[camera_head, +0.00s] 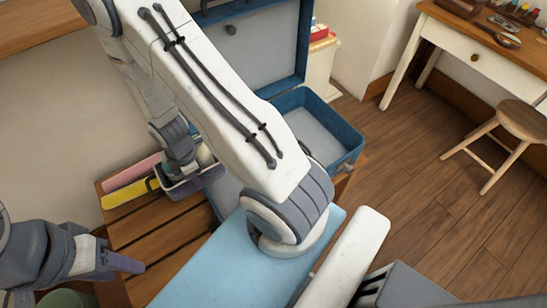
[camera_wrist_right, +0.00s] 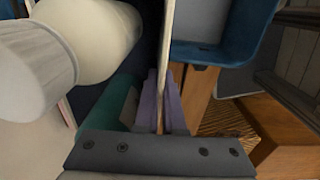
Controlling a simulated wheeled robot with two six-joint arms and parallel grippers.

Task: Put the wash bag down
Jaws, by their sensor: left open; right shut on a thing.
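The wash bag (camera_head: 196,184) is a grey, open-topped bag with a pale bottle in it. It is over the slatted wooden bench (camera_head: 160,250), by the left side of the open blue suitcase (camera_head: 345,132). I cannot tell whether it touches the bench. My right gripper (camera_head: 182,165) is shut on its thin wall. In the right wrist view, the purple fingers (camera_wrist_right: 163,105) pinch that wall beside a cream bottle (camera_wrist_right: 100,35) with a grey cap. My left gripper (camera_head: 122,263) is open and empty at lower left, apart from the bag.
A pink item (camera_head: 130,172) and a yellow item (camera_head: 131,193) lie on the bench left of the bag. The suitcase lid (camera_head: 260,50) stands raised behind. A desk (camera_head: 470,50) and a stool (camera_head: 520,120) stand at right, with clear floor before them.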

